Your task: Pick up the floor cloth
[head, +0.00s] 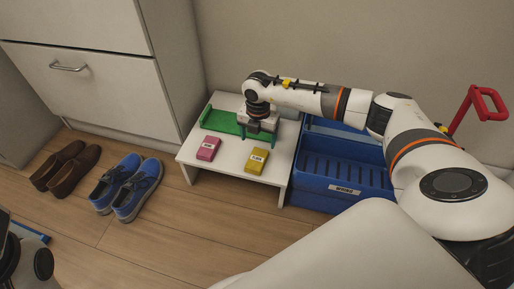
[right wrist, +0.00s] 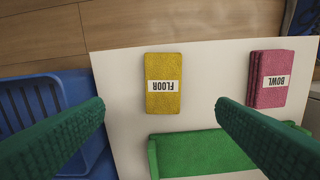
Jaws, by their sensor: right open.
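The floor cloth (head: 256,159) is a folded yellow cloth lying flat at the front of a low white table. Its white label reads FLOOR in the right wrist view (right wrist: 163,86). My right gripper (head: 257,138) is open and empty over the table, just behind the yellow cloth in the head view. In the right wrist view its green fingers (right wrist: 160,104) stand wide apart on either side of the cloth's line, not touching it.
A blue crate (head: 345,183) stands right of the table. Brown shoes (head: 65,166) and blue shoes (head: 126,186) are on the floor left.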

